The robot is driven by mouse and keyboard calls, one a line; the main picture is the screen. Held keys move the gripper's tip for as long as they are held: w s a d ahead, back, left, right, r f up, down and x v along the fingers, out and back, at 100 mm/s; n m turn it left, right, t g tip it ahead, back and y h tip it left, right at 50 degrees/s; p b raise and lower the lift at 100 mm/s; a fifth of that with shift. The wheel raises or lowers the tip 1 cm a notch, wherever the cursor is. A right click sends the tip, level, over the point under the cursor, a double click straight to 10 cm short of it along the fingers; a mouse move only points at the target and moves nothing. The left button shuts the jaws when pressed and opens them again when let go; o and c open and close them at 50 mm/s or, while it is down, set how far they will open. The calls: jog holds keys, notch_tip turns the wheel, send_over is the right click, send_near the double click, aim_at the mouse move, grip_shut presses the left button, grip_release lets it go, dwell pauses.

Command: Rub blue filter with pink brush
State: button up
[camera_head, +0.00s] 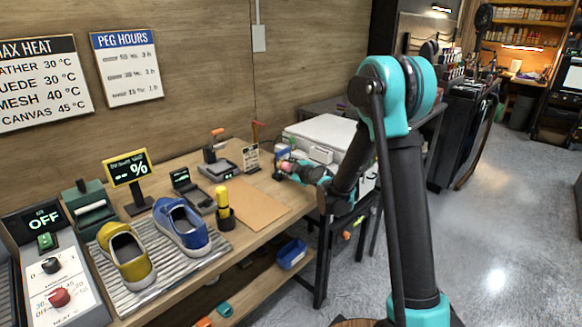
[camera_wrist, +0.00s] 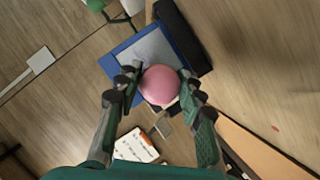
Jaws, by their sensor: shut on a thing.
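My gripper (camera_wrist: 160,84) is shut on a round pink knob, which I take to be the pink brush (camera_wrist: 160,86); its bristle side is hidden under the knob. In the head view my gripper (camera_head: 298,170) is at the right end of the wooden bench, with a pink patch at its tip. In the wrist view a flat blue-framed panel with a grey face, seemingly the blue filter (camera_wrist: 113,66), lies just beyond the pink knob. The knob overlaps the panel's lower edge in the picture; I cannot tell whether they touch.
A black block (camera_wrist: 182,38) stands against the panel's right side. A small white card (camera_wrist: 137,146) is near the gripper. On the bench (camera_head: 262,178) are yellow and blue shoes (camera_head: 180,224) on a striped mat and a brown sheet (camera_head: 250,206). A white box (camera_head: 322,134) stands behind my gripper.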

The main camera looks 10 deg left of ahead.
jog(key=shift+s+a, duration=0.2)
jog(key=shift+s, duration=0.1)
jog(key=shift+s+d, duration=0.95)
jog(key=shift+d, duration=0.25)
jog(key=shift+s+d, duration=0.9)
jog(key=shift+d, duration=0.25)
jog(key=shift+d, duration=0.15)
jog(key=shift+s+d, duration=0.9)
jog(key=shift+d, duration=0.15)
jog(key=shift+w+a, duration=1.1)
jog(key=shift+a, duration=0.35)
jog(key=shift+w+a, duration=1.1)
jog(key=shift+a, duration=0.3)
